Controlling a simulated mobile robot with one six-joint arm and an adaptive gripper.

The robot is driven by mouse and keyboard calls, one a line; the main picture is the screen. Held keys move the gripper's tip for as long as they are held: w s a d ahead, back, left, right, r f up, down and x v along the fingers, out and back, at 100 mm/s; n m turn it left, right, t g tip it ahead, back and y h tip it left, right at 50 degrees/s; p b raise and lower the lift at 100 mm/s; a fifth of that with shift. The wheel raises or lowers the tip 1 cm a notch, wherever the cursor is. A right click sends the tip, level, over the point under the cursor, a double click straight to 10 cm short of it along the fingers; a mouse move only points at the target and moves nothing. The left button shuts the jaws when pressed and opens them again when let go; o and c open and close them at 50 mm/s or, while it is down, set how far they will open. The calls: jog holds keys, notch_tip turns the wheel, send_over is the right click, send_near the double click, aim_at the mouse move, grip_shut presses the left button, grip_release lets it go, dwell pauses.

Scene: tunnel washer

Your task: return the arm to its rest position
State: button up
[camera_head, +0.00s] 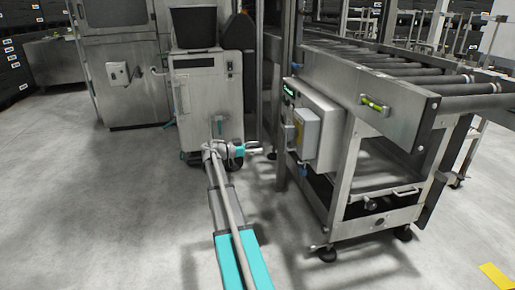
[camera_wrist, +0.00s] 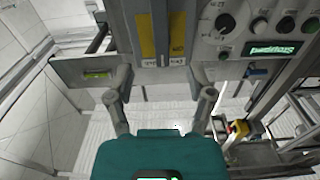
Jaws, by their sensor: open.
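My arm reaches forward over the floor in the head view, with my gripper (camera_head: 254,148) at its far end, pointing right toward a control box (camera_head: 307,133) on the roller conveyor frame. In the wrist view my gripper (camera_wrist: 162,92) shows two fingers spread apart with nothing between them. The control box's panel, with a yellow label (camera_wrist: 146,36), a dial, several buttons and a green lit display (camera_wrist: 272,48), lies just beyond the fingers. I cannot tell from these views whether a fingertip touches the box.
The roller conveyor (camera_head: 400,110) stands on a metal frame at the right. A white cabinet (camera_head: 208,95) with a black bin (camera_head: 195,27) on top stands behind my gripper. A steel machine (camera_head: 118,65) is at the back left. The floor (camera_head: 90,200) at the left is clear.

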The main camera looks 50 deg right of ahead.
dwell(0.4)
jog(key=w+a+f+n+t+y+p, duration=0.1)
jog(key=a+f+n+t+y+p, duration=0.3)
jog(key=a, duration=0.7)
jog(key=a+f+n+t+y, duration=0.1)
jog(key=a+f+n+t, duration=0.1)
jog(key=a+n, duration=0.6)
jog(key=w+a+f+n+t+y+p, duration=0.1)
jog(key=a+f+n+t+y+p, duration=0.1)
jog(key=a, duration=1.1)
jog(key=s+a+n+t+y+p, duration=0.1)
jog(key=s+a+n+y+p, duration=0.2)
jog(key=a, duration=0.6)
jog(key=s+a+n+t+y, duration=0.1)
jog(key=s+a+n+y, duration=0.1)
jog(key=a+n, duration=0.5)
jog(key=s+a+n+t+y+p, duration=0.1)
jog(key=s+a+n+y+p, duration=0.15)
jog(key=a, duration=0.85)
notch_tip(320, 180, up, 37)
jog(key=p, duration=3.6)
jog(key=shift+d+m, duration=0.2)
jog(key=shift+m, duration=0.25)
